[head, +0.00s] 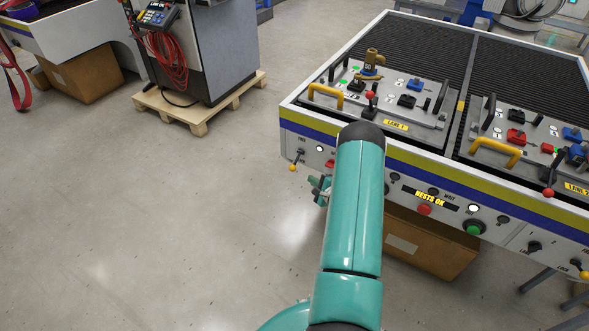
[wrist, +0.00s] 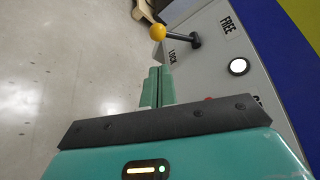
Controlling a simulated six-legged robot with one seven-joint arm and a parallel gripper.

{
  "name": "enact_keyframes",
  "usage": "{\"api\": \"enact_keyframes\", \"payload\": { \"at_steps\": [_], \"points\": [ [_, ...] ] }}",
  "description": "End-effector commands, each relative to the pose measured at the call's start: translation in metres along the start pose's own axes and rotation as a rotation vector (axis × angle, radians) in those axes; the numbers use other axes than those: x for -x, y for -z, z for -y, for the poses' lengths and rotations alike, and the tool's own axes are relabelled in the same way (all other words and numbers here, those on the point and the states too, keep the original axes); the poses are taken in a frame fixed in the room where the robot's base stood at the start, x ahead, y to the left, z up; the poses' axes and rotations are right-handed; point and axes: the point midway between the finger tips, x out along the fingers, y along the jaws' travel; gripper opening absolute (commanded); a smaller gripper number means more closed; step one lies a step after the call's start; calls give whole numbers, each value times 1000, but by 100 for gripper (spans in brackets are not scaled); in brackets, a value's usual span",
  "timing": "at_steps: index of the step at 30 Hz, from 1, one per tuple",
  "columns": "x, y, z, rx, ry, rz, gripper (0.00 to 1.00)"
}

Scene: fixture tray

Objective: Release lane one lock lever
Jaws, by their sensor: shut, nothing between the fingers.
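The lane one lock lever (head: 296,160) is on the left end of the bench's front panel, with a yellow ball knob. In the wrist view the lever (wrist: 183,37) has a dark shaft coming out of the panel by the words LOCK and FREE, its yellow knob pointing left, toward the LOCK side. My gripper (wrist: 158,72) is shut and empty, just below the knob in the wrist view and apart from it. In the head view my gripper (head: 320,188) is in front of the panel, low and right of the lever, partly hidden by my arm.
A lit white lamp (wrist: 238,66) sits beside the lever on the panel. The lane 1 tray (head: 420,133) with fixtures and a red-knobbed lever lies above. A NESTS OK sign (head: 430,198) and buttons are farther right. The floor at left is clear up to a pallet (head: 200,117).

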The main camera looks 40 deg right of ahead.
Motion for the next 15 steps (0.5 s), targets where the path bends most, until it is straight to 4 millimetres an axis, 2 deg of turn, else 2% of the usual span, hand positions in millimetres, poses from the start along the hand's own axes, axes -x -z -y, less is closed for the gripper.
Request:
{"api": "enact_keyframes", "payload": {
  "at_steps": [8,11,15],
  "points": [
    [2,2,1,0,1,-1,0],
    [-6,2,1,1,0,0,0],
    [-29,0,1,2,0,4,0]
  ]
}}
